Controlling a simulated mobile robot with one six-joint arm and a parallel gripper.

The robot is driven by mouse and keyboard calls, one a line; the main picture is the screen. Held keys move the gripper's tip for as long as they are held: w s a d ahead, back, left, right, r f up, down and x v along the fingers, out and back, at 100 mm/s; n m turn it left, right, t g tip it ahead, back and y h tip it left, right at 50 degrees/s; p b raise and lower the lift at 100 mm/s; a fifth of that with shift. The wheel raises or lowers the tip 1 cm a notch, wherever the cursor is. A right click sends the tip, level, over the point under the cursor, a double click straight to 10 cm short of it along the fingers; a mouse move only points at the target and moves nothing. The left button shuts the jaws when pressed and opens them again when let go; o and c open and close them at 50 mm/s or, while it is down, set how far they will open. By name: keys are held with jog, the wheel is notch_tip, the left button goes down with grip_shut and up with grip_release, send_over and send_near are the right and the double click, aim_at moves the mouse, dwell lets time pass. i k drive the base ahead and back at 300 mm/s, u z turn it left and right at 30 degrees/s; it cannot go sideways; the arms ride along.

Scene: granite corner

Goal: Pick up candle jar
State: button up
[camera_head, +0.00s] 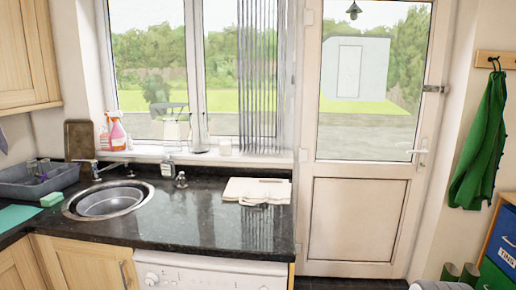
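A small whitish jar (225,147) stands upright on the windowsill, near its right end and below the curtain. It looks like the candle jar, but it is too small to make out a wick or label. It stands behind the folded cloth on the counter, apart from it. My gripper is not in view.
The dark granite counter (190,222) holds a round sink (107,203), a grey basin (45,181) and a folded cream cloth (256,190). A pink spray bottle (117,133) stands on the sill. The counter's front middle is clear. A white door (355,215) is at right.

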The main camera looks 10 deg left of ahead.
aim_at(225, 149)
jog(key=u, duration=0.05)
jog(key=k, duration=0.5)
jog(key=z, duration=0.2)
jog(key=i, duration=4.6)
jog(key=u, duration=2.65)
